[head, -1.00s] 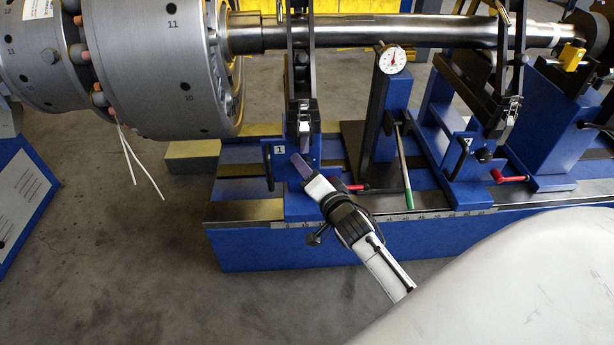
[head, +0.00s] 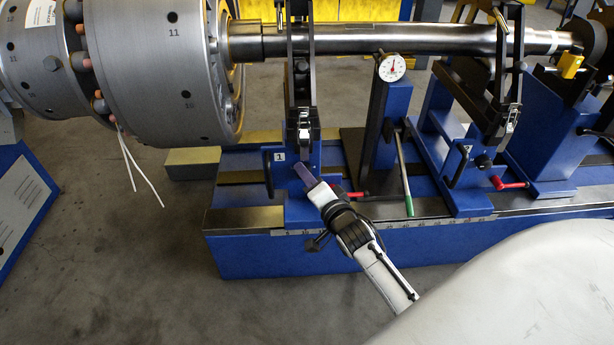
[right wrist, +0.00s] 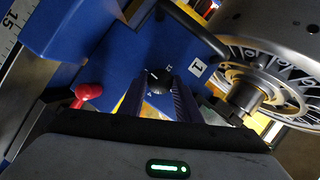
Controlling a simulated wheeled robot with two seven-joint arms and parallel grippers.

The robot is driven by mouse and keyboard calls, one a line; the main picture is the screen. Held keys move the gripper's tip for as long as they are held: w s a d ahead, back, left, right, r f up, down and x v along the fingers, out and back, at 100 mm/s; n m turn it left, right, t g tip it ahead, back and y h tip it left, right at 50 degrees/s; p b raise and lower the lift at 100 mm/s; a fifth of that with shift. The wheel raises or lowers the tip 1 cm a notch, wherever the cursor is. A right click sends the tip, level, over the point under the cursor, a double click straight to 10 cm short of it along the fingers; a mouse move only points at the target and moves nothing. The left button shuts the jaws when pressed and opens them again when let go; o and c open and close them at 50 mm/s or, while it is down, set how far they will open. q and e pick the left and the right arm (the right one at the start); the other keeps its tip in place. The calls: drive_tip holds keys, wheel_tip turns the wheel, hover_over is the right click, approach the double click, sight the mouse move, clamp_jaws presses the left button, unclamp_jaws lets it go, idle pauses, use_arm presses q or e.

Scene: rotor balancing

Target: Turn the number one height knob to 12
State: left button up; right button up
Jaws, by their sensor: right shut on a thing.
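The number one pedestal (head: 298,205) is blue, marked with a white "1" label (head: 279,156), which also shows in the right wrist view (right wrist: 197,68). Its height knob (right wrist: 158,78) is small, round and black with a white pointer line. Small white dial marks show beside it, but I cannot read the setting surely. My right gripper (head: 303,170) reaches the pedestal's front from the lower right. In the right wrist view its two purple fingers (right wrist: 158,86) are shut on the knob, one at each side. In the head view the knob is hidden by the fingers. My left gripper is not in view.
A black handle (head: 268,170) stands left of the knob. A red-tipped lever (head: 358,194) is close to the right of my fingers. A dial gauge (head: 391,67) stands beyond it. The large rotor (head: 160,70) and its shaft (head: 400,40) lie above. Floor in front is clear.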

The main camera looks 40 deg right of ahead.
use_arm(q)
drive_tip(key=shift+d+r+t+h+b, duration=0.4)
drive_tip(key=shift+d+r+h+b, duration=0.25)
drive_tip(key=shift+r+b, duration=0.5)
use_arm(e)
drive_tip(key=shift+w+a+f+m+t+h, duration=0.15)
drive_tip(key=shift+m+t+h, duration=0.55)
drive_tip(key=shift+m, duration=2.2)
drive_tip(key=shift+s+d+f+m+t+h, duration=0.15)
drive_tip(key=shift+m+t+h, duration=0.6)
drive_tip(key=shift+m, duration=2.15)
drive_tip(key=shift+w+a+f+m+t+h, duration=0.2)
drive_tip(key=shift+m+t, duration=0.95)
drive_tip(key=shift+m, duration=1.75)
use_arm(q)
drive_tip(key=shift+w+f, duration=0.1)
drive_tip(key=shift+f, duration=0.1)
use_arm(e)
drive_tip(key=shift+s+d+h, duration=0.1)
drive_tip(key=shift+h, duration=0.15)
drive_tip(key=o, duration=1.1)
drive_tip(key=shift+c, duration=0.2)
drive_tip(key=shift+s, duration=0.1)
